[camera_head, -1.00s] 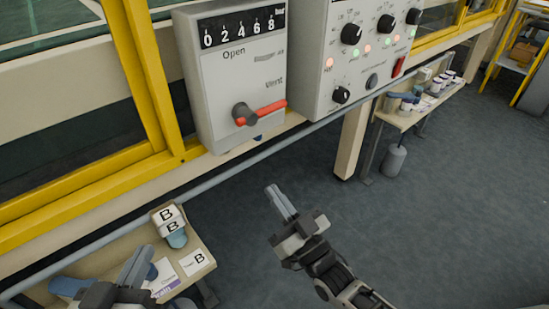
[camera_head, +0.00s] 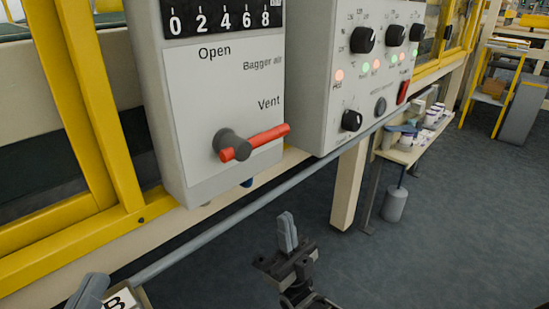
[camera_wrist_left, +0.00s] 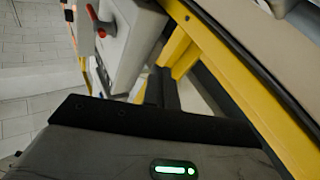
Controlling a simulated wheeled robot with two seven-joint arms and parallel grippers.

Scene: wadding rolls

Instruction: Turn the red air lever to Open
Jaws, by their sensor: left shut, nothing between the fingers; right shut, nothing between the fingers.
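The red air lever (camera_head: 258,142) sits on a dark round hub on the grey box (camera_head: 225,90). It points right, tilted slightly up, just below the word Vent; Open is printed higher up at left. The lever also shows small in the left wrist view (camera_wrist_left: 101,33). My left gripper (camera_head: 90,289) is at the bottom left edge of the head view, partly cut off, shut and empty, below and left of the lever. My right gripper (camera_head: 287,232) is shut and empty, below the lever and apart from it.
A control panel (camera_head: 370,90) with black knobs and lights stands right of the grey box. A grey rail (camera_head: 240,214) runs below both. Yellow frame posts (camera_head: 95,120) stand at left. A B-labelled item (camera_head: 119,303) is at the bottom left. Open floor lies at right.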

